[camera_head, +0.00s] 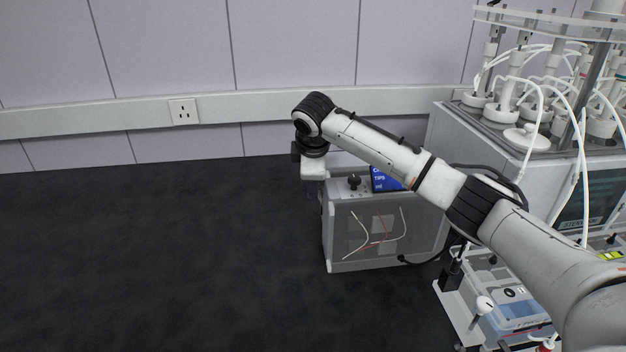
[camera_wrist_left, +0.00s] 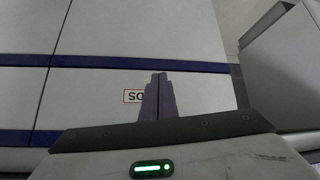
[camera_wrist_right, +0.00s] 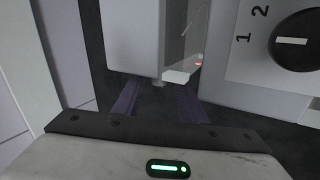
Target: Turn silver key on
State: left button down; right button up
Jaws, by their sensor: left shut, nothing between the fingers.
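I cannot make out a silver key in any view. A grey box-shaped device (camera_head: 385,240) stands on the dark surface, with a blue screen (camera_head: 385,180) and a black knob (camera_head: 354,183) on top. In the right wrist view a black knob (camera_wrist_right: 298,41) with a white line sits on a pale panel marked 1 and 2. My right gripper (camera_wrist_right: 157,97) is open, its fingers apart on either side of a small grey stub (camera_wrist_right: 159,83) under a white block; I cannot tell if they touch it. My left gripper (camera_wrist_left: 158,76) is shut and empty, before a white panel with blue stripes.
Reactor equipment (camera_head: 540,110) with white tubes stands at the right, behind my right arm. A cable (camera_head: 425,260) runs from the box toward it. A wall with a socket (camera_head: 183,111) is behind. The dark surface (camera_head: 150,260) at left is clear.

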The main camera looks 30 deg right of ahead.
jog(key=v, duration=1)
jog(key=shift+b, duration=0.4)
jog(key=shift+r, duration=0.15)
jog(key=shift+c, duration=0.3)
